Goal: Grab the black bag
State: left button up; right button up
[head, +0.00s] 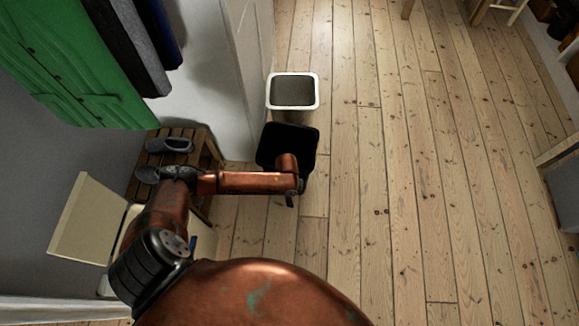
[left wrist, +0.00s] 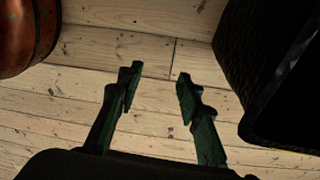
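A black, square-topped thing (head: 277,140), which looks like the black bag or a bin, stands on the floor near the middle of the head view. My left arm partly covers it. In the left wrist view a dark, rimmed thing (left wrist: 265,60), probably the same one, fills the right side. My left gripper (left wrist: 157,78) is open with nothing between its fingers, over bare floorboards and apart from the dark thing. In the head view the left gripper (head: 291,199) is small at the end of the arm, beside the thing's lower edge. My right gripper is not in view.
A white-rimmed bin (head: 293,108) stands just behind the black thing. A wooden rack (head: 207,150) with dark shoes (head: 168,145) is to the left, below hanging green clothing (head: 75,65). A cream open lid (head: 85,222) is at lower left.

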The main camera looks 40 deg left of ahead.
pick_arm(q)
jog(key=shift+t+y, duration=0.4)
jog(key=shift+y, duration=0.2)
jog(key=w+a+r, duration=0.1)
jog(key=w+a, duration=0.2)
jog(key=w+a+r, duration=0.2)
jog(key=w+a, duration=0.1)
jog(key=a, duration=0.1)
jog(key=w+a+r, duration=0.2)
jog(key=w+a, duration=0.1)
jog(key=shift+a, duration=0.2)
jog(key=shift+w+a+f, duration=0.1)
jog(key=shift+a+f, duration=0.05)
jog(key=shift+f, duration=0.2)
jog(key=shift+f+b, duration=0.85)
jog(key=shift+f, duration=0.35)
notch_tip(320, 180, down, 4)
jog(key=shift+w+a+f+b, duration=0.1)
jog(key=shift+a+f+b, duration=0.1)
jog(key=shift+b, duration=1.05)
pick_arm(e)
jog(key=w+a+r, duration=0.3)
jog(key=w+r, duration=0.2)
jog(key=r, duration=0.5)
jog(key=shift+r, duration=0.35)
pick_arm(q)
jog(key=shift+c, duration=0.6)
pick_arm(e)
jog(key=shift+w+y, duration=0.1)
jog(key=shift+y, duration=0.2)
